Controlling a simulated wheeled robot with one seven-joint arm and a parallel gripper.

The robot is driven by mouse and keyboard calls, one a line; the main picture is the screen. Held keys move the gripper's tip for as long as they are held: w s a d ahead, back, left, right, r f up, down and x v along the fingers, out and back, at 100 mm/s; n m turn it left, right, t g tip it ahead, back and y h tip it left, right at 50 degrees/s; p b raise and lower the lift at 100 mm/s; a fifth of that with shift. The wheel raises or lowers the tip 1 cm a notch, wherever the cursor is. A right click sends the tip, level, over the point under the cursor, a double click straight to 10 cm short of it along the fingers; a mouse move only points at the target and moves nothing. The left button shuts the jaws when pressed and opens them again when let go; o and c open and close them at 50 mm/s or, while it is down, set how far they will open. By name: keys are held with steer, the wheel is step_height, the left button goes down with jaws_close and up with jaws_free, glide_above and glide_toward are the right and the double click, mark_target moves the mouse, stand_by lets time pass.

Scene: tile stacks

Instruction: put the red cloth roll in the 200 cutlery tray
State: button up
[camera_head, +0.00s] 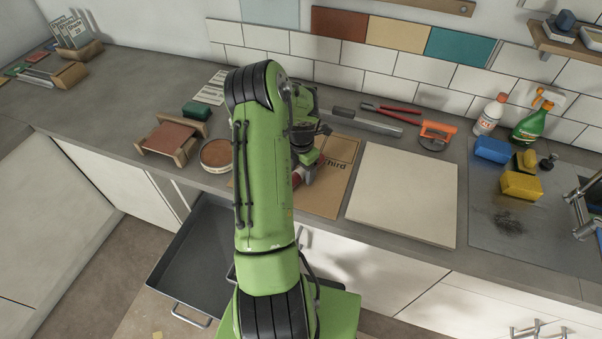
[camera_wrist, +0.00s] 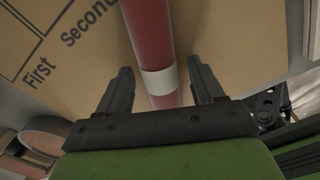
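The red cloth roll (camera_wrist: 150,35) with a white band runs up the wrist view, over a brown board printed "First" and "Second". In the head view, a small part of the red roll (camera_head: 297,179) shows beside my arm, on the board (camera_head: 335,190) where "Third" is readable. My gripper (camera_wrist: 160,66) is open, with one finger on each side of the roll near its white band; gaps show between fingers and roll. My arm hides much of the roll in the head view. No tray marked 200 is readable in either view.
An open, dark, empty-looking drawer (camera_head: 160,284) juts out below the counter at lower left. A pale square tile (camera_head: 405,195) lies right of the board. A round brown-topped dish (camera_head: 216,154) and a wooden stand (camera_head: 148,146) are to the left; red-handled pliers (camera_head: 388,112) lie behind.

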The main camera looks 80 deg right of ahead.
mark_target(300, 170)
jaws_close()
step_height(300, 170, up, 10)
stand_by(0.5)
steer(key=shift+w, duration=0.1)
steer(key=w+a+f+m, duration=0.25)
steer(key=w+a, duration=0.45)
steer(key=w, duration=0.5)
steer(key=w+a+f+m, duration=0.1)
steer(key=w+a+m, duration=0.35)
steer(key=w, duration=0.75)
steer(key=w+a+f+m, duration=0.1)
steer(key=w+a, duration=0.2)
steer(key=a, duration=0.7)
steer(key=w+a+f+m, duration=0.1)
steer(key=w+a, duration=0.3)
steer(key=a, duration=0.6)
steer(key=w+a+f+m, duration=0.1)
steer(key=w+a+m, duration=0.2)
steer(key=a, duration=0.8)
steer(key=shift+w+f, duration=0.25)
steer(key=shift+f, duration=0.15)
